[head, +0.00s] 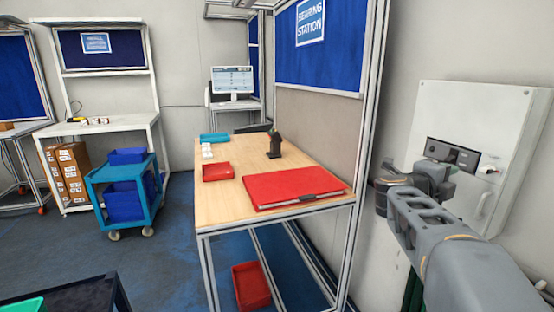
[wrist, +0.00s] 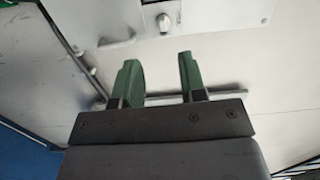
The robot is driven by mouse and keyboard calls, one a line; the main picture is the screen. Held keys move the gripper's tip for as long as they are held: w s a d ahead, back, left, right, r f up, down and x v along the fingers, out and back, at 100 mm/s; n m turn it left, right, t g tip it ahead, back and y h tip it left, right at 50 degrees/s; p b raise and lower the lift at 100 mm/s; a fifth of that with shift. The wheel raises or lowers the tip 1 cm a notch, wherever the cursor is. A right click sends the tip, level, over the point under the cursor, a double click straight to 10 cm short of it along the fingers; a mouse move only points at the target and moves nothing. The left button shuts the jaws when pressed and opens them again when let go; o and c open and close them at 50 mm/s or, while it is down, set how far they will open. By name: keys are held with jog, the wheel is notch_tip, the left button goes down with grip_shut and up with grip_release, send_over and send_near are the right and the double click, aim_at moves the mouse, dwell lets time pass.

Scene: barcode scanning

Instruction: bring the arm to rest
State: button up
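My arm (head: 425,225) reaches in from the right edge in the head view, in front of the grey-white wall cabinet and to the right of the bench. My gripper (wrist: 160,68) shows in the wrist view with two green fingers standing apart. Nothing is between the fingers, so it is open and empty.
A wall cabinet (head: 505,130) with a dark panel (head: 452,154) stands close behind my arm. A wooden bench (head: 225,205) holds a red folder (head: 290,187), a red tray (head: 217,171) and a black device (head: 274,146). A blue cart (head: 122,185) stands left, with open floor nearby.

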jog(key=w+a+f+n+t+y, duration=0.5)
jog(key=w+a+n+t+y, duration=0.3)
jog(key=n, duration=0.5)
jog(key=s+a+f+n+g+y+p, duration=0.1)
jog(key=a+f+n+y, duration=0.2)
jog(key=a+n+y, duration=0.15)
jog(key=s+a+f+n+y+p, duration=0.2)
jog(key=a+n+y, duration=0.1)
jog(key=a, duration=0.2)
jog(key=s+a+f+n+g+p, duration=0.1)
jog(key=s+a+n+g+p, duration=0.1)
jog(key=s, duration=0.4)
jog(key=s+a+f+n+g+y+p, duration=0.1)
jog(key=s+a+f+n+g+p, duration=0.1)
jog(key=s+a+n+g, duration=0.2)
jog(key=s+a+f+n+g+p, duration=0.2)
jog(key=s+n, duration=0.3)
jog(key=s, duration=0.4)
jog(key=shift+s+a+f+g+p, duration=0.2)
jog(key=shift+a+g+p, duration=0.35)
jog(key=shift+g, duration=0.25)
jog(key=shift+d+y, duration=0.1)
jog(key=shift+y, duration=0.15)
jog(key=shift+o, duration=0.6)
